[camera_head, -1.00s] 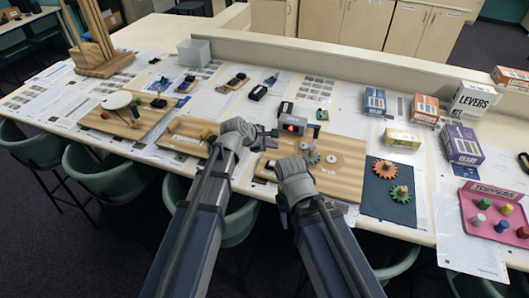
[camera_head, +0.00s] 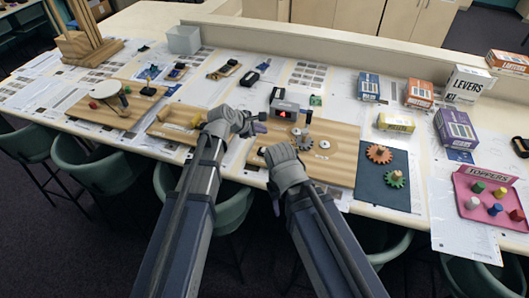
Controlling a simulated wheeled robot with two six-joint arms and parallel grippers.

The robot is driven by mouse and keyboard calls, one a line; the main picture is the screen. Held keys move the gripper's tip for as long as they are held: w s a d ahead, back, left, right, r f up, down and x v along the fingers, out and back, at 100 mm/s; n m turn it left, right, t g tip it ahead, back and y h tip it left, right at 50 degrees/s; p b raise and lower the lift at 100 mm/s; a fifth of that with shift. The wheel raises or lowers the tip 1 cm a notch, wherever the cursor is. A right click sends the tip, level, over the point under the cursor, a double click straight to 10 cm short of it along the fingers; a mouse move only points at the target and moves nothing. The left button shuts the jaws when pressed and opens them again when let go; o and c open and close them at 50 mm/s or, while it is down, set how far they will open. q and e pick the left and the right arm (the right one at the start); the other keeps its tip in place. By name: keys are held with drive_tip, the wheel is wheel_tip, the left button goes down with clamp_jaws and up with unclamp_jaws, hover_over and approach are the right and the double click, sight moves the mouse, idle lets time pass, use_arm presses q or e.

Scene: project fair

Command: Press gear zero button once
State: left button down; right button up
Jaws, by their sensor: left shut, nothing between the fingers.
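A grey box (camera_head: 291,104) with a bright red square (camera_head: 283,113) on its front stands at the back of a wooden board (camera_head: 338,164). I cannot make out any lettering that marks a gear zero button. Small gears (camera_head: 302,137) sit on the board in front of the box. My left gripper (camera_head: 259,126) is shut and empty, to the left of and slightly in front of the red square, and looks apart from it. My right gripper (camera_head: 264,152) is over the board's left part; its fingers are too unclear to tell their state.
Right of the board is a dark mat (camera_head: 371,192) with an orange gear (camera_head: 379,153) and a green gear (camera_head: 395,179). A pink tray (camera_head: 470,181) with coloured toppers is at far right. Another wooden board (camera_head: 172,131) lies left.

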sight(262, 150)
use_arm(q)
wheel_tip(262, 150, down, 6)
drive_tip(key=b, duration=0.5)
drive_tip(key=shift+f+b, duration=0.25)
drive_tip(key=shift+b, duration=0.1)
use_arm(e)
wheel_tip(262, 150, down, 7)
drive_tip(key=shift+r, duration=0.2)
idle(0.9)
use_arm(q)
drive_tip(key=shift+f+b, duration=0.4)
use_arm(e)
drive_tip(key=shift+f, duration=0.4)
use_arm(q)
drive_tip(key=shift+f+b, duration=0.4)
use_arm(e)
drive_tip(key=shift+f, duration=0.4)
use_arm(q)
drive_tip(key=shift+r, duration=0.1)
use_arm(e)
drive_tip(key=shift+r, duration=0.15)
use_arm(q)
drive_tip(key=shift+r+p, duration=0.75)
drive_tip(key=shift+p, duration=0.1)
use_arm(e)
drive_tip(key=shift+r, duration=0.7)
